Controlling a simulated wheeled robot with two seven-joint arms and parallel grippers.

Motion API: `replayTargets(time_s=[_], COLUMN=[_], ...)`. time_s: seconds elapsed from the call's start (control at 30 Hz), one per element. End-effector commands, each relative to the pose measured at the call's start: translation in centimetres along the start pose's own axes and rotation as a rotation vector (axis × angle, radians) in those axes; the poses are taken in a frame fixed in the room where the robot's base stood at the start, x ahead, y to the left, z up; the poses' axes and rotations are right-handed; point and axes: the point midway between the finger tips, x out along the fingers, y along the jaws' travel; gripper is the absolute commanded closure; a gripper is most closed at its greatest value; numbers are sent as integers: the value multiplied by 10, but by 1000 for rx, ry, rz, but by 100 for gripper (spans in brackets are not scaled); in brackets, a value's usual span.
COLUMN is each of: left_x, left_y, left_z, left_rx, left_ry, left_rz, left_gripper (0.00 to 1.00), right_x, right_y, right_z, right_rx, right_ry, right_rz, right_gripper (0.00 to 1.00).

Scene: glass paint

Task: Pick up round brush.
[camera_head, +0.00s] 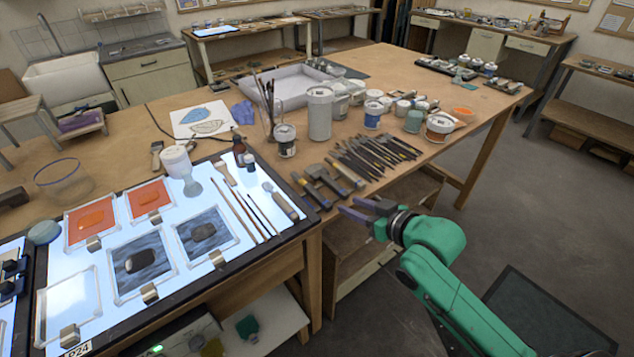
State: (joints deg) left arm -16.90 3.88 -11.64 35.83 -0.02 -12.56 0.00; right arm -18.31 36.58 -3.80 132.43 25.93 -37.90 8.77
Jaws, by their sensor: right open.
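Slim brushes (236,208) lie side by side on the lit panel (100,190), right of the framed glass pieces. Which of them is the round brush I cannot tell. A thicker-handled tool (281,201) lies to their right, near the panel's right edge. More dark-handled brushes and tools (372,156) lie in a row on the wooden table. My right gripper (347,208) is open and empty, in front of the table's front edge, its fingers pointing left towards the panel. It is apart from all the brushes. My left gripper is out of view.
Wide-headed tools (317,188) lie at the table edge close to my right gripper. A jar of upright brushes (268,108), a tall white container (320,113) and several paint jars (440,126) stand behind. A glass bowl (62,178) stands at left.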

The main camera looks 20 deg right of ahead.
Motion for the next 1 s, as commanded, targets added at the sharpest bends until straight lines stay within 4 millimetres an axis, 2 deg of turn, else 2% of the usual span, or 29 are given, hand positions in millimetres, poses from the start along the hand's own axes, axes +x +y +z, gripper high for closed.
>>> replayTargets(time_s=[0.07, 0.3, 0.57, 0.7, 0.8, 1.0], left_x=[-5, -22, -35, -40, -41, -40], left_y=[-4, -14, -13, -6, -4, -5], left_z=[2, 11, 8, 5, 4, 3], left_rx=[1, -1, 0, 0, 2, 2], left_ry=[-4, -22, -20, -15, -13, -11], left_rz=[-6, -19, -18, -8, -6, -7], left_gripper=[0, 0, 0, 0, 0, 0], right_x=[11, 72, 106, 131, 141, 142], right_y=[-1, -1, -1, 0, 0, 0], right_z=[-4, -5, -7, -5, -3, -2], right_rx=[1, 2, 0, 0, -1, -2], right_ry=[6, 5, 5, 4, 5, 3], right_rz=[-2, -1, -1, 0, -1, 0], right_gripper=[57, 57, 57, 57, 57, 57])
